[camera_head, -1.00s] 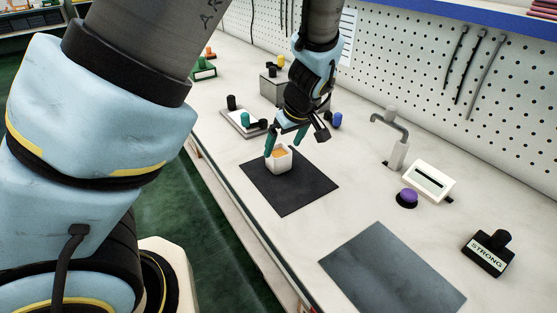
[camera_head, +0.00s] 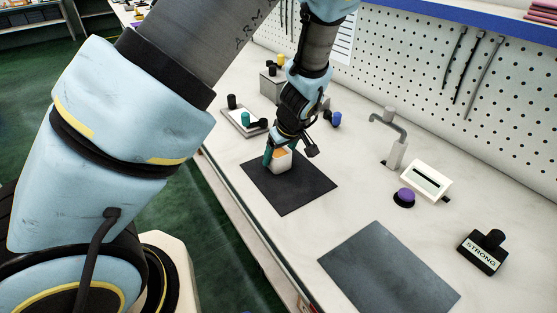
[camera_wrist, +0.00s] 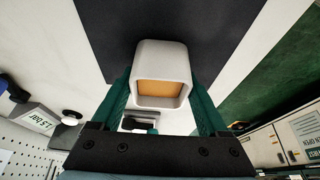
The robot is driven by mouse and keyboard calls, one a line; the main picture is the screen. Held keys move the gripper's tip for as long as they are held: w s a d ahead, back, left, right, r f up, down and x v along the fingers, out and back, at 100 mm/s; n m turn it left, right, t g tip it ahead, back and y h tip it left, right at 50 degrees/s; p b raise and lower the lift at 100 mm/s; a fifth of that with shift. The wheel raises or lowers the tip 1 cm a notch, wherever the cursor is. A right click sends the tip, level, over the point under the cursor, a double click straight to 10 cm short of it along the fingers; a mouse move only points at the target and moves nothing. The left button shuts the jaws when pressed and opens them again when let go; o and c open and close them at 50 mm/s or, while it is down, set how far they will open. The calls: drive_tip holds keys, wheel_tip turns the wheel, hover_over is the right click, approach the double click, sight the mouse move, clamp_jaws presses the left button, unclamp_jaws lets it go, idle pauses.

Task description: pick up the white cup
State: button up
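The white cup (camera_head: 283,166) stands upright on the black mat (camera_head: 305,190), with an orange-brown surface visible inside it. My gripper (camera_head: 279,154) is down at the cup, pointing downward. One teal finger shows at the cup's left side in the head view; the other is mostly hidden. In the wrist view the cup (camera_wrist: 162,57) sits between the two teal fingers of my gripper (camera_wrist: 162,80), one on each side.
A grey mat (camera_head: 390,272) lies nearer on the bench.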

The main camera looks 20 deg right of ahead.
drive_tip(key=c, duration=0.9)
drive_tip(key=shift+o, duration=0.2)
